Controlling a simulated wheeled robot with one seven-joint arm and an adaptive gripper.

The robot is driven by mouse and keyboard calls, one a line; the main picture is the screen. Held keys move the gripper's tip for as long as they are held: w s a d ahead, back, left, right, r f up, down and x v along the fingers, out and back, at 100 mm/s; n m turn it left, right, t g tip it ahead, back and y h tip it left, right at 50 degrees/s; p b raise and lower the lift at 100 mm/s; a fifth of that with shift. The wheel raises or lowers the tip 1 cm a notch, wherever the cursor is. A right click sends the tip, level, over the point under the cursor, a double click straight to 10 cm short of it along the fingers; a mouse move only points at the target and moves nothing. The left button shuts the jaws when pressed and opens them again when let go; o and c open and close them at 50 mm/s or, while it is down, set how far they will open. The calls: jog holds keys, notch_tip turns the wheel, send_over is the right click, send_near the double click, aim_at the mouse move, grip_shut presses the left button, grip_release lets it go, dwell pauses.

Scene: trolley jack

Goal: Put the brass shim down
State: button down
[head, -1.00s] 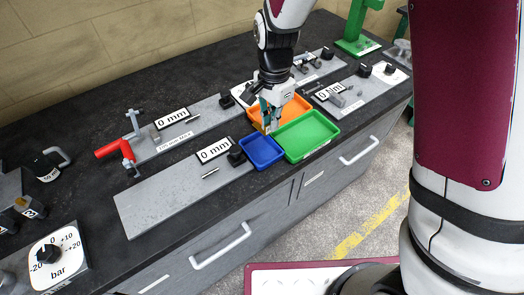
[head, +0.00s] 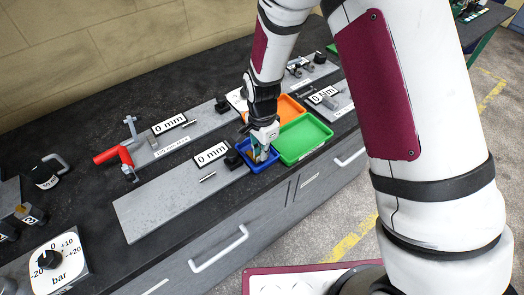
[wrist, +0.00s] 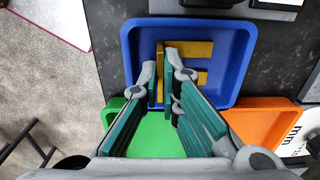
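The brass shim (wrist: 197,78) is a yellow, slotted piece with two flat arms and a narrow strip along their left side. It is within the blue tray (wrist: 236,60) in the wrist view. My gripper (wrist: 160,75) points down into this tray, its fingertips close together on either side of the strip, and it appears shut on it. Whether the shim touches the tray floor is unclear. In the head view my gripper (head: 259,154) is at the blue tray (head: 246,163), and the shim is largely hidden by the fingers.
A green tray (head: 303,138) adjoins the blue one on the right, and an orange tray (head: 290,107) lies behind. A grey plate (head: 160,205) with a "0 mm" sign (head: 212,154) lies left. A black knob (head: 233,160) stands close beside the blue tray.

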jog(key=shift+f, duration=0.15)
jog(key=c, duration=2.1)
grip_release()
notch_tip(320, 180, up, 12)
jog(key=b, duration=0.1)
jog(key=s+d+r+n+t, duration=0.1)
jog(key=s+d+r+n, duration=0.15)
jog(key=d+r, duration=0.35)
jog(key=s+d+r+n+t, duration=0.1)
jog(key=s+d+r+n, duration=0.15)
jog(key=r, duration=0.65)
jog(key=s+d+r+n+t, duration=0.1)
jog(key=s+d+r+n, duration=0.1)
jog(key=s, duration=0.2)
jog(key=s+d+r+n+t, duration=0.1)
jog(key=s+d+r+n, duration=0.1)
jog(key=s, duration=0.3)
jog(key=s+d+r+n+t, duration=0.1)
jog(key=s+d+r+n, duration=0.1)
jog(key=s+d, duration=0.2)
jog(key=shift+s+d+r+t, duration=0.1)
jog(key=shift+s+r+t, duration=0.25)
jog(key=shift+s, duration=0.1)
